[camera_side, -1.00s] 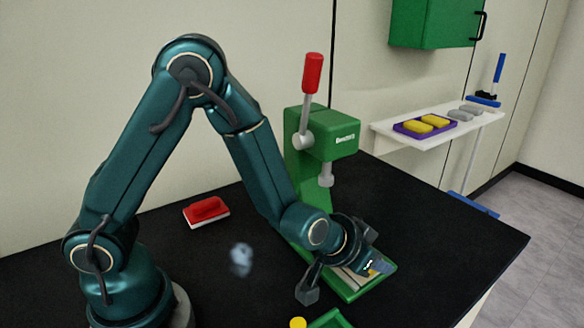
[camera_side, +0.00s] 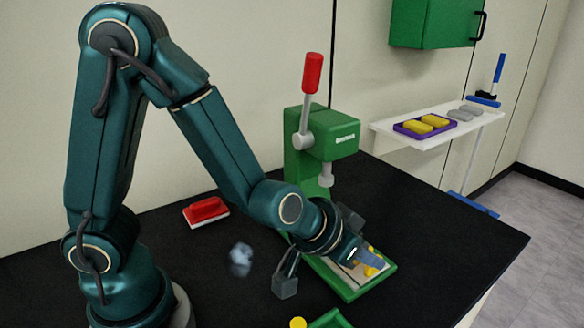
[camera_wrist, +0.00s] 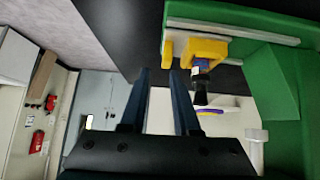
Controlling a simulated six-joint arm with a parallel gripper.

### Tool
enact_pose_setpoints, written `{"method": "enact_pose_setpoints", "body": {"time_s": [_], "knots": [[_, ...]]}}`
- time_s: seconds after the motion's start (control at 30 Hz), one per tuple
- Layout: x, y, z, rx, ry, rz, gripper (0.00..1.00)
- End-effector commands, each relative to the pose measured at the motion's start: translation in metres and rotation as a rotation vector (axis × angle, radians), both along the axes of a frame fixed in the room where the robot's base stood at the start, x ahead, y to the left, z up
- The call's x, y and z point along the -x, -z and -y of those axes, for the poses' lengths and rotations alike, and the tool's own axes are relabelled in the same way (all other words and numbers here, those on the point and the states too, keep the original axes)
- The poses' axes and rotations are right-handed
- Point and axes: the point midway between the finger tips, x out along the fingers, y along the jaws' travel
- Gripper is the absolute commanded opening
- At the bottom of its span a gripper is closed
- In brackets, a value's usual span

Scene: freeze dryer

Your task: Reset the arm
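My gripper (camera_side: 376,258) is at the base of the green press (camera_side: 318,150), at its front end. In the wrist view its two dark blue fingers (camera_wrist: 162,80) stand apart with nothing between them. A yellow piece (camera_side: 366,270) sits on the pale plate of the press base. In the side view the finger partly covers it. In the wrist view the yellow piece (camera_wrist: 205,48) is beyond the fingertips, to their right. My arm is bent, with its elbow high at the upper left.
A red and white brush-like block (camera_side: 206,210) and a crumpled blue-grey item (camera_side: 241,259) lie on the black table (camera_side: 450,240). A yellow knob (camera_side: 298,323) and a green edge (camera_side: 330,319) show at the bottom. A white shelf (camera_side: 388,130) holds a purple tray with yellow pieces.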

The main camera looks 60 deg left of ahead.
Motion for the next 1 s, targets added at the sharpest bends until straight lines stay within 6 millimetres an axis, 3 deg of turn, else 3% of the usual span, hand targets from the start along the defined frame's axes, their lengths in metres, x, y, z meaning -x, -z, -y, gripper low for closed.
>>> {"method": "enact_pose_setpoints", "body": {"time_s": [0.17, 0.43, 0.7, 0.83, 1.0], "knots": [[0.016, -0.036, 0.004, 0.107, 0.055, -0.03, 0.3], [0.077, -0.079, -0.02, 0.128, 0.122, -0.129, 0.3], [0.142, -0.084, -0.069, 0.009, 0.04, -0.239, 0.3], [0.158, -0.082, -0.082, -0.024, -0.001, -0.272, 0.3], [0.164, -0.082, -0.086, -0.035, -0.015, -0.285, 0.3]]}}
